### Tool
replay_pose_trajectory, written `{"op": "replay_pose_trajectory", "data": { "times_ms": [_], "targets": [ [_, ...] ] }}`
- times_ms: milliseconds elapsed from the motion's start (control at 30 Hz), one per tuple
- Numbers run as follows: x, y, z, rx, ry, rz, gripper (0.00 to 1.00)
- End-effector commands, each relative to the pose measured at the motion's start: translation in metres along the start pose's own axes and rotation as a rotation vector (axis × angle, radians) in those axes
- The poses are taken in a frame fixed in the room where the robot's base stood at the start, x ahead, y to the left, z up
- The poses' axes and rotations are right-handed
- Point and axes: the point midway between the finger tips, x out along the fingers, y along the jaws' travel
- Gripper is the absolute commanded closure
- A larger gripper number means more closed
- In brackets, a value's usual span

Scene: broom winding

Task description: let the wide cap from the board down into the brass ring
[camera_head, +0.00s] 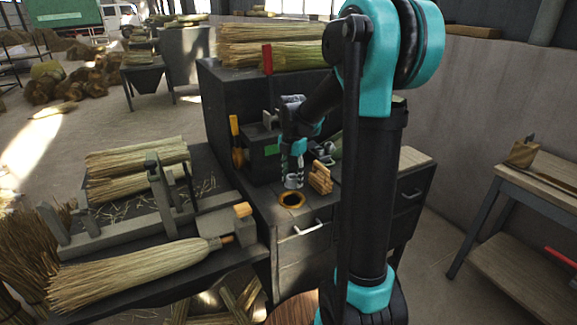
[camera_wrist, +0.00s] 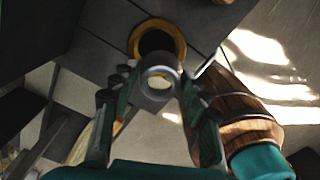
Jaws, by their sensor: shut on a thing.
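The wide cap (camera_head: 293,181) is a small silver-grey round piece; in the wrist view (camera_wrist: 150,88) it shows end-on with a pale centre. My gripper (camera_head: 292,168) points down and is shut on the cap, its fingers on either side (camera_wrist: 158,84). The brass ring (camera_head: 282,200) is a gold rim around a dark hole in the grey bench top. In the wrist view the ring (camera_wrist: 136,40) lies just above the cap in the picture, and the cap overlaps its near edge. The cap appears held above the ring, apart from it. I cannot tell the board apart.
A small wooden piece (camera_head: 320,178) stands right beside the ring. A dark cabinet with an orange-handled tool (camera_head: 235,140) is behind. A broom (camera_head: 130,275) lies on the left bench next to a grey metal fixture (camera_head: 120,225). A drawer handle (camera_head: 308,229) is below the ring.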

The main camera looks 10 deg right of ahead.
Motion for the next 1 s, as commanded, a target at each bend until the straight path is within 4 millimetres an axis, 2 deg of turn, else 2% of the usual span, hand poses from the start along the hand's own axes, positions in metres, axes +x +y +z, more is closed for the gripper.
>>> {"op": "replay_pose_trajectory", "data": {
  "times_ms": [267,800,1000],
  "targets": [
    [0.008,0.0,0.0,0.0,0.0,0.0,0.7],
    [0.053,0.0,0.0,0.001,0.0,0.0,0.7],
    [0.062,0.0,0.0,0.001,0.0,0.0,0.7]
  ]
}}
